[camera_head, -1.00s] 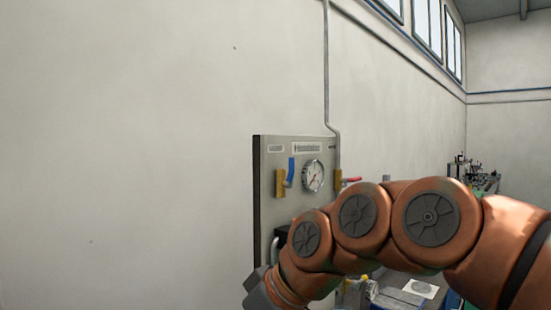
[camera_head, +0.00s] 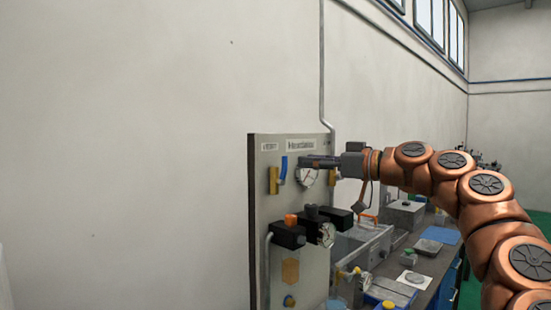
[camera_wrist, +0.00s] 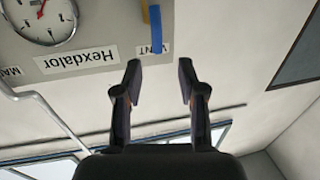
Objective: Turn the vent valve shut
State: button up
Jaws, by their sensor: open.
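The vent valve's blue lever (camera_head: 284,168) points upward beside its brass body (camera_head: 273,180) at the panel's upper left. In the wrist view, which is upside down, the blue lever (camera_wrist: 155,30) hangs next to the VENT label (camera_wrist: 153,49), with a bit of brass at the top edge. My gripper (camera_head: 303,161) is open and empty, in front of the gauge and to the right of the lever in the head view. In the wrist view, my fingertips (camera_wrist: 160,68) stand apart, with the lever beyond the gap between them and not touching.
The grey panel (camera_head: 258,215) carries a round gauge (camera_head: 307,179), partly covered by my gripper. Below are black blocks (camera_head: 288,237) with an orange knob (camera_head: 290,220). A cluttered workbench (camera_head: 430,262) stands to the right. The wall left of the panel is bare.

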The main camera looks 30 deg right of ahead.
aim_at(285, 166)
jog(key=p+x, duration=0.3)
jog(key=x, duration=0.5)
jog(key=shift+d+f, duration=0.1)
jog(key=shift+d, duration=0.1)
jog(key=shift+c, duration=0.2)
grip_shut()
dwell(0.4)
